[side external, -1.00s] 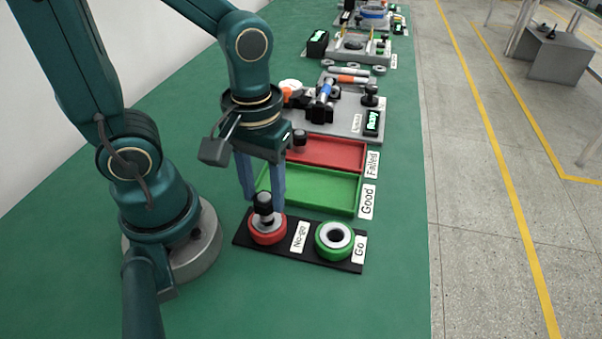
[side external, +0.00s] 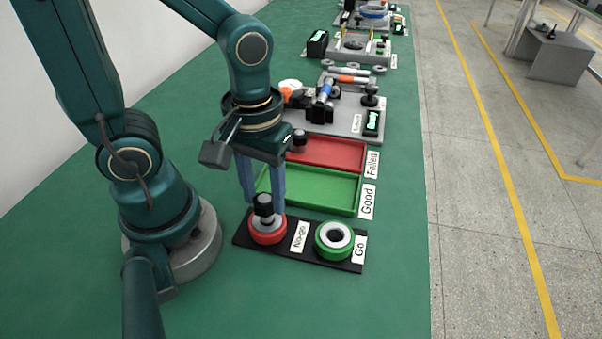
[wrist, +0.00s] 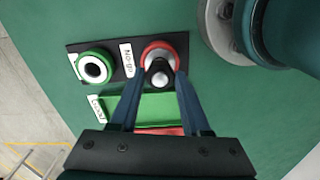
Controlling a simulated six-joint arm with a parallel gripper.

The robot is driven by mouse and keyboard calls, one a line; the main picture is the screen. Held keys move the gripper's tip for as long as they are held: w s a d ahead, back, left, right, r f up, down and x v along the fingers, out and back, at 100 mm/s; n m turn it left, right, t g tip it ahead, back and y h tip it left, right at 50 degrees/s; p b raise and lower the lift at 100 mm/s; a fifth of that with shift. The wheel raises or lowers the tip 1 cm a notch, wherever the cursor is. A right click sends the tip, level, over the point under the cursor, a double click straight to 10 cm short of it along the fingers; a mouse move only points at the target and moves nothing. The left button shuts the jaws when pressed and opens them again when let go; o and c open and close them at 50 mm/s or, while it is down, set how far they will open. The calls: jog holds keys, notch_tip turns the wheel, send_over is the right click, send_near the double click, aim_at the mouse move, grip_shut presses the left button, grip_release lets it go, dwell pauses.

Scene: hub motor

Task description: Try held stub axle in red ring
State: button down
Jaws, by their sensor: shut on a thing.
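The stub axle (side external: 264,211) has a dark knobbed upper part and a pale metal collar below it. It stands upright at the red ring (side external: 268,236), labelled No-go, with its collar at the ring's top. How deep its lower end sits is hidden. My gripper (side external: 265,211) is shut on the axle, one finger on each side, directly above the ring. In the wrist view, the axle (wrist: 160,77) lies between the fingertips and over the red ring (wrist: 148,49).
The green Go ring (side external: 334,240) sits on the same black plate (side external: 293,258). Behind are the green Good tray (side external: 325,188), empty where visible, and the red Failed tray (side external: 338,153), with a dark part at its left. The bench is clear in front.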

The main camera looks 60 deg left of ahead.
jog(key=shift+f, duration=0.35)
dwell(1.8)
jog(key=shift+r, duration=0.2)
jog(key=shift+r, duration=0.35)
jog(key=shift+r, duration=0.25)
jog(key=shift+r, duration=1.75)
jog(key=shift+f, duration=2)
jog(key=shift+f, duration=0.55)
dwell(0.8)
